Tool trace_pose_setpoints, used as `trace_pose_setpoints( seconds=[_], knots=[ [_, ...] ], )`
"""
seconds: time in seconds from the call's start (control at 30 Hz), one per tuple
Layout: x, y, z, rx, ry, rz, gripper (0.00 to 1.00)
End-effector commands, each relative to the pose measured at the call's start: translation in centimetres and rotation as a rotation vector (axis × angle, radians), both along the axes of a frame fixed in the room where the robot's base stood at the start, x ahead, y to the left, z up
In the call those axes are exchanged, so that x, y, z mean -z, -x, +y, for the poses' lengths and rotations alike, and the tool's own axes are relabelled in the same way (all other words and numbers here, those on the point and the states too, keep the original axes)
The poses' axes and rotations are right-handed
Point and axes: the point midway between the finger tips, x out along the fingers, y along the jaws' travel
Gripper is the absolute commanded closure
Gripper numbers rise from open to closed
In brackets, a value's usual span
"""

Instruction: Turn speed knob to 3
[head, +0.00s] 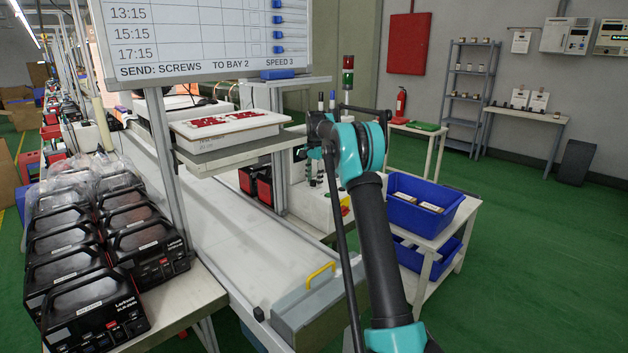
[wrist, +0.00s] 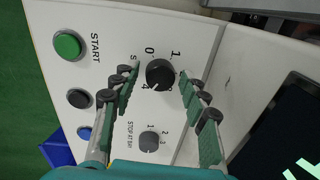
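In the wrist view the speed knob (wrist: 160,74) is a round black dial on a white panel (wrist: 200,25), with 0 and 1 printed above it and a 4 at its lower left. A pale mark on its lower-left edge seems to point near the 4. My gripper (wrist: 158,71) is open, with one finger on each side of this knob. The fingers look apart from it, though contact is hard to judge. They partly hide the panel lettering and some numbers. In the head view my arm hides the knob.
A smaller grey knob (wrist: 150,141) marked 1, 2, 3 sits below. The whiteboard (head: 205,35) reads SPEED 3. Blue bins (head: 425,205) stand right of my arm.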

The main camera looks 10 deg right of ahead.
Motion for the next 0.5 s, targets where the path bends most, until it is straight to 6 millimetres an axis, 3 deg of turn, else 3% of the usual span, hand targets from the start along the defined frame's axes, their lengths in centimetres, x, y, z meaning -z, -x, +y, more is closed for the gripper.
trace_pose_setpoints(
  seconds=[0.03,0.3,0.5],
  knots=[
    [-0.01,0.00,0.00,0.000,0.000,0.000,0.65],
    [-0.01,0.00,-0.01,0.000,0.000,0.000,0.99],
    [-0.02,0.00,-0.02,-0.011,0.000,0.000,0.99]
  ],
)
